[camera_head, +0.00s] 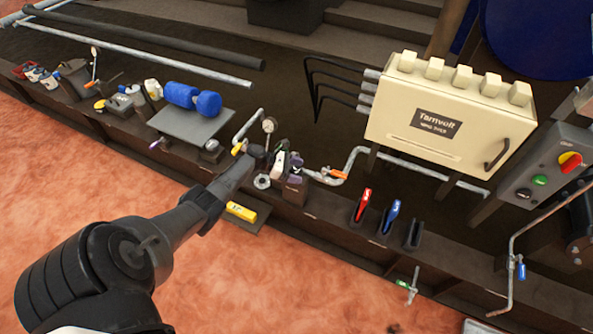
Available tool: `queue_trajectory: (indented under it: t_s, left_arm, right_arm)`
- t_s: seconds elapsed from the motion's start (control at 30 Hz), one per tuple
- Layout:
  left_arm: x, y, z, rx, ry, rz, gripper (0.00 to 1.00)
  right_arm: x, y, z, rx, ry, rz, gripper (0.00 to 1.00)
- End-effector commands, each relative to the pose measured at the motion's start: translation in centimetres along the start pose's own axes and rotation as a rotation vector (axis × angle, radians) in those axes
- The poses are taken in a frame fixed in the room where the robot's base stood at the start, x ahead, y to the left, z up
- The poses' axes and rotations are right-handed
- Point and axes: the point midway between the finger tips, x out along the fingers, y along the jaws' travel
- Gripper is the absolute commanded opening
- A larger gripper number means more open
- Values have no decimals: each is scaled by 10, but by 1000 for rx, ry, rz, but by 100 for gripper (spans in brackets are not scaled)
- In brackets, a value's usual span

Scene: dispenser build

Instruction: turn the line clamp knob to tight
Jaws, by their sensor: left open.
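My left arm comes in from the lower left, and my left gripper (268,157) is at the pipework in the middle of the bench. The gripper is open, but its fingers are small and partly blend with the dark fittings. A cluster of small fittings with white, green and purple parts (291,163) is just right of the fingertips. I cannot tell which fitting is the line clamp knob; it may be hidden by the gripper. A round gauge (269,125) stands just behind the gripper. My right gripper is not in view.
A cream Tarnvolt box (450,115) stands behind at the right. A pipe with an orange-handled valve (337,174) runs right of the gripper. Red (363,205) and blue (391,216) handled tools stand in front.

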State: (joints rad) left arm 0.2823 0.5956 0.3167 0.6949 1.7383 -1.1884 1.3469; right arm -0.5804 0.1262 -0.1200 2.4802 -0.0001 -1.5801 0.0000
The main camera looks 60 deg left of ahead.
Motion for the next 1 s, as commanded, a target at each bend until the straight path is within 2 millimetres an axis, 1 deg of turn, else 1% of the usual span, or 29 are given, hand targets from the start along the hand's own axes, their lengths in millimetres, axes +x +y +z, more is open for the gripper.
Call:
queue_trajectory:
  t_s: [0.07, 0.17, 0.27, 0.5, 0.7, 0.9, 1.0]
  left_arm:
    - [-1, 0, 1, 0, 0, 0, 76]
    - [-9, 0, 2, 0, 1, 0, 76]
    - [-23, 1, 3, -1, 1, 2, 76]
    - [-72, 0, 3, -1, 2, 2, 76]
    - [-106, 0, 2, 0, 2, 0, 76]
    - [-129, 0, 1, -1, 0, 0, 76]
    - [-134, 0, 0, -1, 1, 0, 76]
  right_arm:
    - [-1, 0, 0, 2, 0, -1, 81]
    - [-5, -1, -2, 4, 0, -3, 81]
    - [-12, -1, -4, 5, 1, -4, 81]
    - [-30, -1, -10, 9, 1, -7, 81]
    - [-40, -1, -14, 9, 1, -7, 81]
    - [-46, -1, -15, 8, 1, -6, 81]
    - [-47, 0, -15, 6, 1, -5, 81]
